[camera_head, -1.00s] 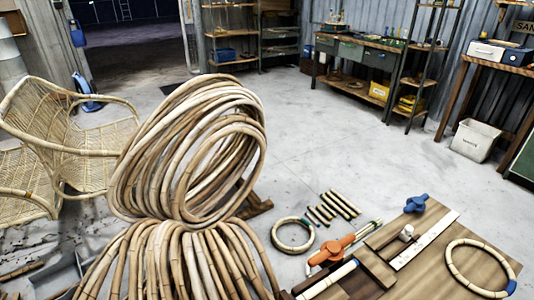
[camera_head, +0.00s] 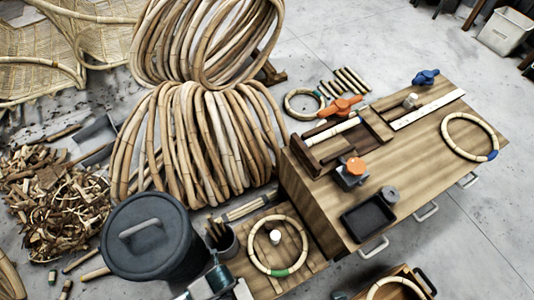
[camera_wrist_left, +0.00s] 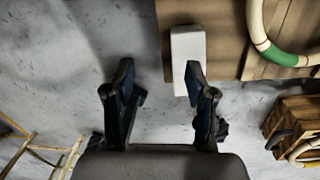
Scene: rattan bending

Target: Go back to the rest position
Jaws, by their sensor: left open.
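My left gripper (camera_wrist_left: 160,78) is open and empty in the left wrist view. Its two dark blue fingers stand apart, with bare concrete floor between them. The right fingertip is close to a white block (camera_wrist_left: 190,50) at the edge of a wooden board (camera_wrist_left: 205,15); I cannot tell if they touch. A rattan ring with a green band (camera_wrist_left: 285,55) lies on the board to the right. A dark blue-grey shape (camera_head: 210,283) at the bottom of the head view may be part of this gripper. My right gripper is not in view.
A workbench (camera_head: 345,215) carries a rattan ring with a blue band (camera_head: 447,137), an orange-handled clamp and a black tray (camera_head: 368,217). A lidded dark bin (camera_head: 150,240), large rattan coils (camera_head: 190,140) and a scrap pile (camera_head: 60,205) crowd the left.

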